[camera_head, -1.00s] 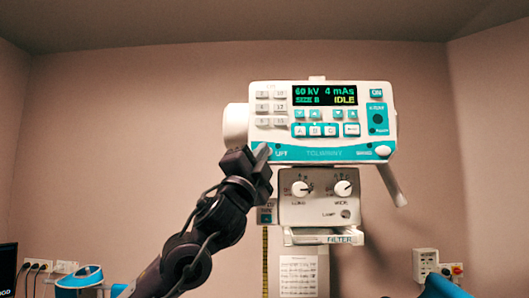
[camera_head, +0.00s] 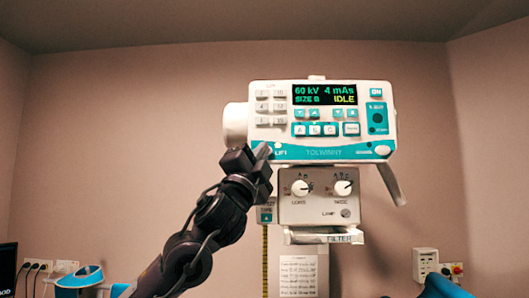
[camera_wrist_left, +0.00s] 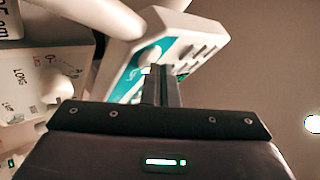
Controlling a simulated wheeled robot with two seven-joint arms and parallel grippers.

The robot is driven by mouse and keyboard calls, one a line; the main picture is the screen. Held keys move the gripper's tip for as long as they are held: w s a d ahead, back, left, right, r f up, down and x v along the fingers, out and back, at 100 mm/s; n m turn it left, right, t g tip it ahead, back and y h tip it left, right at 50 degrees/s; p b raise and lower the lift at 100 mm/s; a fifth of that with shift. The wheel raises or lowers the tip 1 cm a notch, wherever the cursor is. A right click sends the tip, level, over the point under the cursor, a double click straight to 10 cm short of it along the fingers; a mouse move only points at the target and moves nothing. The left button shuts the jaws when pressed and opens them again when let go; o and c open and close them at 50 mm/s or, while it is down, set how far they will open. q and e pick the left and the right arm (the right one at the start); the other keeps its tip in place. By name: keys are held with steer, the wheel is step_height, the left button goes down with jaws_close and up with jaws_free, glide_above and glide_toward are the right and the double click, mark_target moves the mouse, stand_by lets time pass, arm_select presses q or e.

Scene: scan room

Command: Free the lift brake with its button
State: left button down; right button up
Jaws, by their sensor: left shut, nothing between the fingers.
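The white and teal control head (camera_head: 323,122) hangs in front of me, its display reading 60 kV, 4 mAs and IDLE. At its lower left corner is the LIFT label (camera_head: 281,152). My left gripper (camera_head: 264,151) is shut and empty, its tips at that corner and covering most of the button there. In the left wrist view a white round button (camera_wrist_left: 150,56) on the teal strip shows just beyond the closed fingertips (camera_wrist_left: 160,70). Whether they touch it I cannot tell. My right gripper is not in view.
Below the head sit a grey box with two knobs (camera_head: 320,196) and a FILTER tray (camera_head: 324,237). A handle (camera_head: 391,185) slants down at the right. A white cylinder (camera_head: 235,125) sticks out left.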

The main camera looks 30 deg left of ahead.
arm_select(q)
steer(key=shift+s+d, duration=0.3)
steer(key=shift+s, duration=0.2)
steer(key=shift+s+f, duration=0.1)
steer(key=s+d, duration=0.1)
steer(key=s+b, duration=0.1)
steer(key=s+d, duration=0.1)
steer(key=s, duration=0.1)
steer(key=shift+d+b, duration=0.3)
steer(key=shift+b, duration=0.05)
stand_by(0.7)
